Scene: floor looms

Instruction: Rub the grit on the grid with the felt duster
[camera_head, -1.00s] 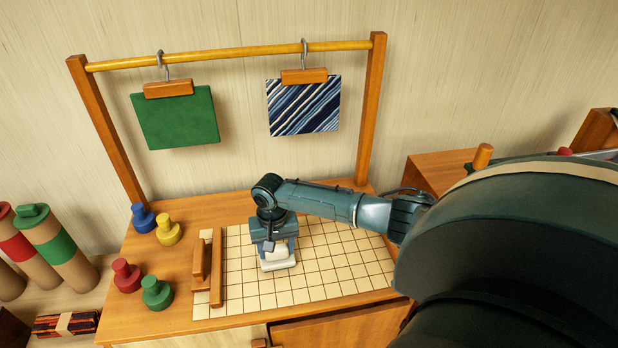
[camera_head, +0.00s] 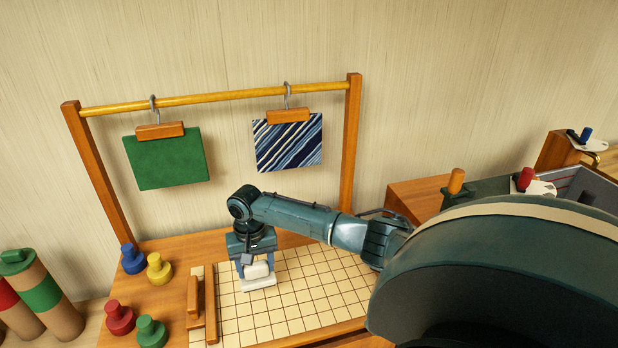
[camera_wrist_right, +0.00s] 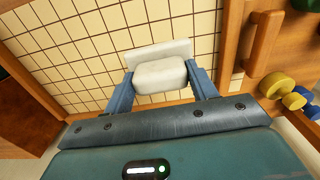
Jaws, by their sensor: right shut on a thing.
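My right gripper (camera_head: 255,262) is shut on the felt duster (camera_head: 258,283), a pale block with a wider white base. The duster is at the left part of the cream grid (camera_head: 318,300), right of the wooden bar along the grid's left side. In the right wrist view, the duster (camera_wrist_right: 160,76) sits between the two blue fingers, with its base over the squared grid (camera_wrist_right: 75,50). I cannot tell whether the base touches the surface. No grit can be made out on the visible squares. My left gripper is not in view.
A wooden bar with a handle (camera_head: 195,302) lies at the grid's left. Several coloured knobs (camera_head: 150,330) stand farther left. Behind, a wooden rack (camera_head: 352,140) holds a green cloth (camera_head: 165,160) and a striped cloth (camera_head: 288,145). My arm covers the right side.

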